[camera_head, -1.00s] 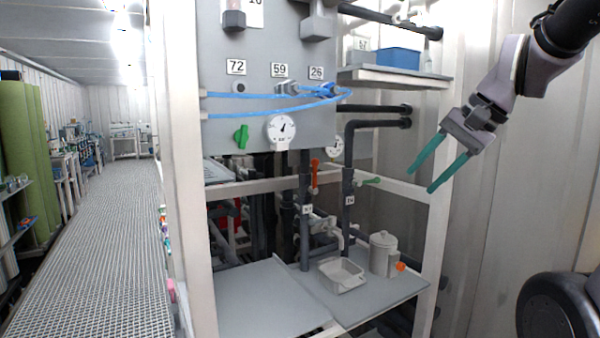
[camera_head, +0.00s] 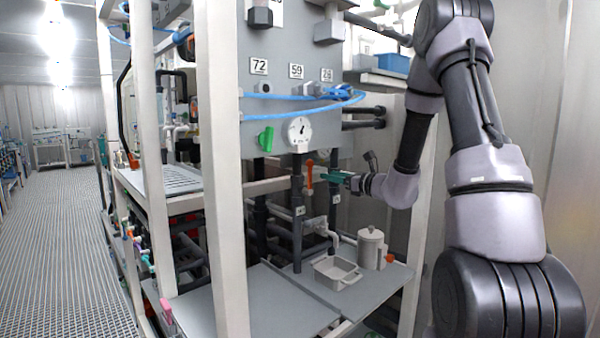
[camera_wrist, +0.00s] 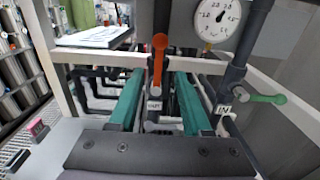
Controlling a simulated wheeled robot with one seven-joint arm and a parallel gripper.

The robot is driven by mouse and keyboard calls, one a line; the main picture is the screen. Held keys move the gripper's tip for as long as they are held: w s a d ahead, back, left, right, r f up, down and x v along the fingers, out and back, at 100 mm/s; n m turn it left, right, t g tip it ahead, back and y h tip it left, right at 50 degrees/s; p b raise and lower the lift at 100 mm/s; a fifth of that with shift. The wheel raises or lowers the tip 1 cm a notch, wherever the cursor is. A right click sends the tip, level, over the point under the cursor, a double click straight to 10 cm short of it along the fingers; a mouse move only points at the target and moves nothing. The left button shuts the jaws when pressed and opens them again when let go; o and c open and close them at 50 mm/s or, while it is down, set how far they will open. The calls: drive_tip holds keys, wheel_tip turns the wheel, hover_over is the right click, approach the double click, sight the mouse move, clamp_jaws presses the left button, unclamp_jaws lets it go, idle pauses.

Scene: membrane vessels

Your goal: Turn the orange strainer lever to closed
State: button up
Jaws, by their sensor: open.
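The orange lever (camera_head: 310,175) stands upright on a dark vertical pipe below the gauge panel. It also shows in the wrist view (camera_wrist: 159,58), upright, ahead of my fingers and between them in the picture. My gripper (camera_head: 328,174) is at the lever's right in the head view, with its green fingers pointing left toward it. In the wrist view my gripper (camera_wrist: 157,92) has its two green fingers wide apart with nothing held. I cannot tell whether a finger touches the lever. A small label (camera_wrist: 154,105) sits on the pipe below the lever.
A green-handled valve (camera_wrist: 266,99) is on the pipe to the right. A round gauge (camera_wrist: 218,18) hangs at upper right. A white frame rail (camera_wrist: 100,58) crosses behind the lever. Below are a grey tray (camera_head: 336,272) and a lidded canister (camera_head: 370,248) on a shelf.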

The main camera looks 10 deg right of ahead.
sight(311, 171)
drive_tip(key=x, duration=1)
drive_tip(key=shift+w+a, duration=0.2)
drive_tip(key=shift+a, duration=0.05)
clamp_jaws()
idle(1.0)
